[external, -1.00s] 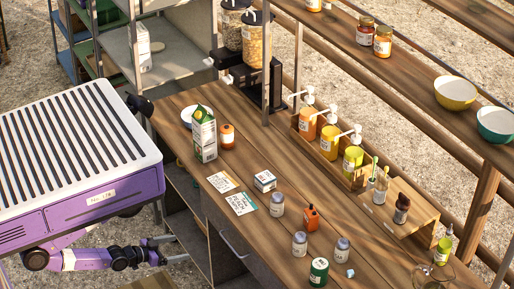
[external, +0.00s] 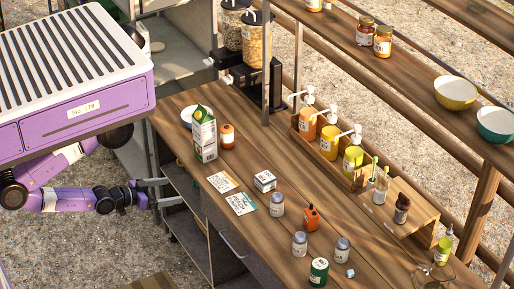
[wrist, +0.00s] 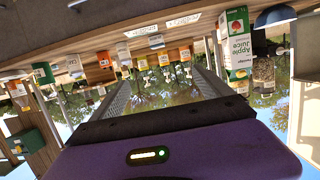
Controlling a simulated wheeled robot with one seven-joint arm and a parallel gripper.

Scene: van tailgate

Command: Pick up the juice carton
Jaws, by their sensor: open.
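The juice carton (external: 205,135) is a tall white and green box with a gabled top. It stands upright near the left end of the wooden counter (external: 180,103). In the wrist view the carton (wrist: 237,48) appears upside down at upper right, with "Apple Juice" on its side. My gripper (external: 163,193) is open and empty, at the counter's left edge, below and left of the carton and apart from it.
A small orange-brown jar (external: 227,136) stands close right of the carton, and a blue-rimmed bowl (external: 186,117) sits behind it.

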